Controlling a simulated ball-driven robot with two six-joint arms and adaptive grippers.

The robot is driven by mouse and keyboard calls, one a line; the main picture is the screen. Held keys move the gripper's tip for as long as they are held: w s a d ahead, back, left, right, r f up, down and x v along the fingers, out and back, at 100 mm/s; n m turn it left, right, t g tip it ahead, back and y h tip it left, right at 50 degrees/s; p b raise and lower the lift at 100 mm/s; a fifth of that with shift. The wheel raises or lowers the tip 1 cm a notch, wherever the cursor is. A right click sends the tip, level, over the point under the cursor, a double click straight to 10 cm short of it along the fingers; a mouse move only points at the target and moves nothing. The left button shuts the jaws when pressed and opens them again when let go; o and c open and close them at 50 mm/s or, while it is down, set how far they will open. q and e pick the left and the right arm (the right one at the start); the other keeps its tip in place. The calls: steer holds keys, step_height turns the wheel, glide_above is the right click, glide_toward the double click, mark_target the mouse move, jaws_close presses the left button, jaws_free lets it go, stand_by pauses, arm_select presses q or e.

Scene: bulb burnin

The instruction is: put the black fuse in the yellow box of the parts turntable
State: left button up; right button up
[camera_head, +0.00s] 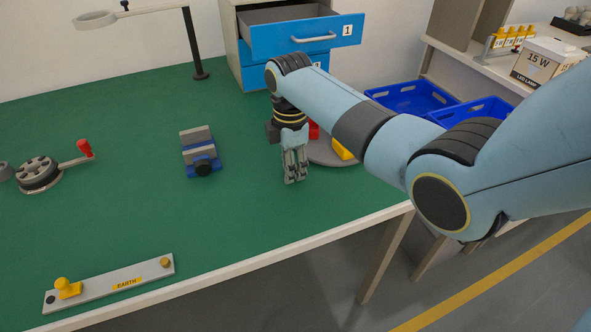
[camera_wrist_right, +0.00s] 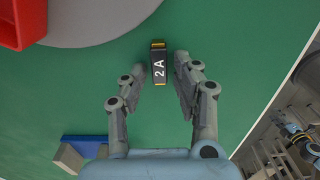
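The black fuse (camera_wrist_right: 159,62), marked 2 A, lies on the green table near the turntable's edge. In the wrist view it shows between the fingertips of my right gripper (camera_wrist_right: 159,68), with a gap on each side. The right gripper is open and empty; it also shows in the head view (camera_head: 295,180), pointing down at the table. There it hides the fuse. The parts turntable (camera_head: 322,155) is a grey disc partly behind my right arm. Its yellow box (camera_head: 342,149) is partly visible, right of the gripper. My left gripper is not in view.
A red box (camera_head: 313,130) is on the turntable; it also shows in the wrist view (camera_wrist_right: 22,22). A blue and grey vise (camera_head: 200,155) stands left of the gripper. The table's front edge (camera_head: 330,238) is close. Blue drawers (camera_head: 290,60) stand behind.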

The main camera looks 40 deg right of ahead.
jaws_close()
steer(key=shift+r, duration=0.65)
step_height(320, 180, up, 3)
steer(key=s+d+r, duration=0.6)
steer(key=s+d, duration=0.2)
steer(key=f+b, duration=0.2)
steer(key=f, duration=0.1)
steer(key=f+b, duration=0.5)
steer(key=shift+s+f, duration=0.35)
steer(key=shift+f, duration=0.05)
steer(key=shift+r, duration=0.2)
